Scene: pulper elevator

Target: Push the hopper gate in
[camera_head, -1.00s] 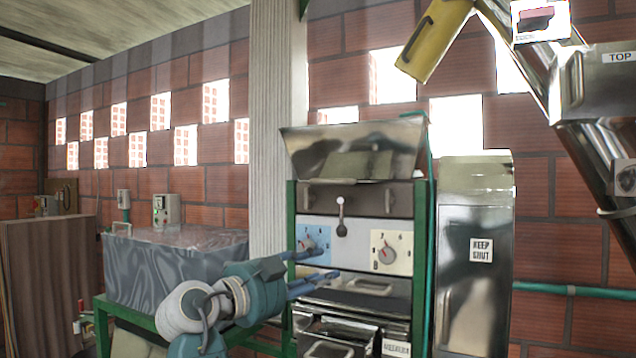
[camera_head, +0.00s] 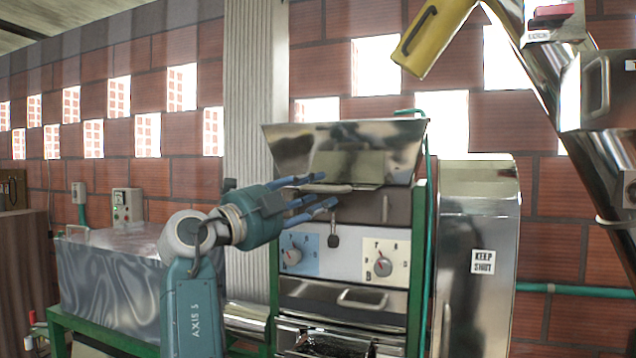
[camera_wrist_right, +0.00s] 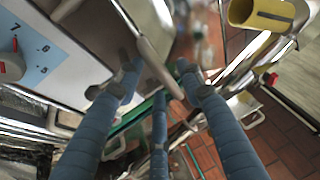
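The steel hopper (camera_head: 345,150) tops the green-framed machine in the head view. Just under it is a pale rounded bar (camera_head: 328,188), apparently the gate's handle; whether the gate is out or in is unclear. My right gripper (camera_head: 325,193) is at the machine's upper left front, its blue fingers spread beside the bar. In the right wrist view the gripper (camera_wrist_right: 160,78) is open, with a grey-tan bar (camera_wrist_right: 158,65) passing between its fingertips; contact cannot be told. My left gripper is not in view.
Below are a dark lever (camera_head: 333,240), a blue dial plate (camera_head: 299,252) and a white dial plate (camera_head: 386,262). A steel cabinet (camera_head: 479,220) stands right of the machine. A grey covered tank (camera_head: 115,275) is at left. A yellow chute (camera_head: 430,40) hangs above right.

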